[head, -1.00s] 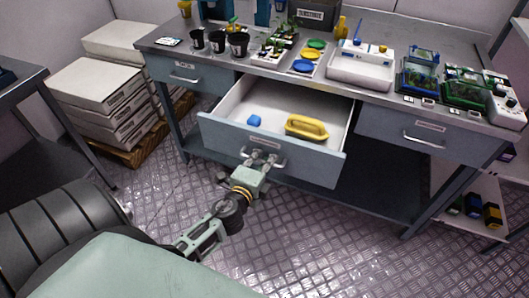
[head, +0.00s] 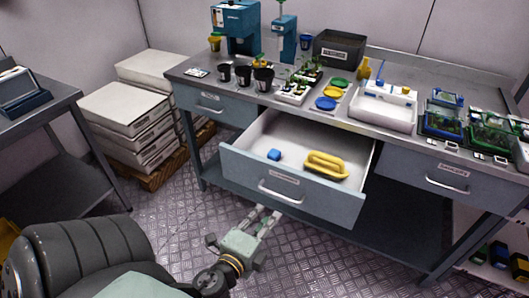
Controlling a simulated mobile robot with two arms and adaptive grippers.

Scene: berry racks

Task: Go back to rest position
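My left gripper (head: 266,213) is in front of the open middle drawer (head: 240,165), just below its handle (head: 281,194). Its two fingers are apart with nothing between them, and they appear clear of the handle. My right gripper is not in view.
The workbench (head: 185,78) carries black pots, colored dishes, a white box (head: 385,107) and planted trays. Stacked white boxes (head: 125,112) stand on a pallet at left. A grey side table (head: 40,108) stands further left. Metal floor lies below the drawer.

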